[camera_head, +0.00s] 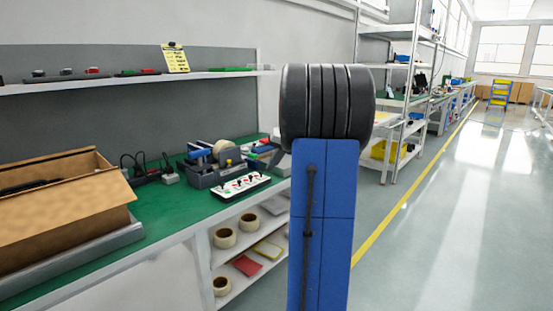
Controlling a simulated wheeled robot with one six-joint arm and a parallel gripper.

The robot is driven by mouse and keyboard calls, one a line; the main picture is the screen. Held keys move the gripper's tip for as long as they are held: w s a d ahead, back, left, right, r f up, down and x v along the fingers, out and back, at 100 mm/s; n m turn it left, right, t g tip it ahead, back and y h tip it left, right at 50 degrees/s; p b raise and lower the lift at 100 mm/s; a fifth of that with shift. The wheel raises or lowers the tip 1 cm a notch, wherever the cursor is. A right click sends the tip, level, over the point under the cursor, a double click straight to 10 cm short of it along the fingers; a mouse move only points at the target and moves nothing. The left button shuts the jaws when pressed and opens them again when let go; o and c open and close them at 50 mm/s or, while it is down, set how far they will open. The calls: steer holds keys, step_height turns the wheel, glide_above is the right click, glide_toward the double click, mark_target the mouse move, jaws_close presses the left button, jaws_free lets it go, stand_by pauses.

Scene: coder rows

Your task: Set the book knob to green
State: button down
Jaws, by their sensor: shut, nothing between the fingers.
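A white control panel (240,187) with several dark knobs and small red and green marks lies at the front edge of the green workbench. The marks and labels are too small to tell which knob is the book knob or where any knob points. My gripper is not in view. Only a blue and black part of my arm shows, upright in the middle of the picture, right of the panel and apart from it in the picture.
The green workbench (160,215) holds an open cardboard box (65,205) at left and a grey tape dispenser (213,168) behind the panel. A shelf (130,82) with small items runs above. Tape rolls (224,238) sit below. The floor at right is clear.

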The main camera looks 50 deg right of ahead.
mark_target(253, 180)
steer(key=w+a+f, duration=0.2)
steer(key=w+f, duration=0.1)
steer(key=shift+w, duration=0.15)
steer(key=shift+w+a+f, duration=0.2)
steer(key=shift+w+a, duration=0.3)
steer(key=shift+w, duration=0.05)
steer(key=shift+w, duration=1.8)
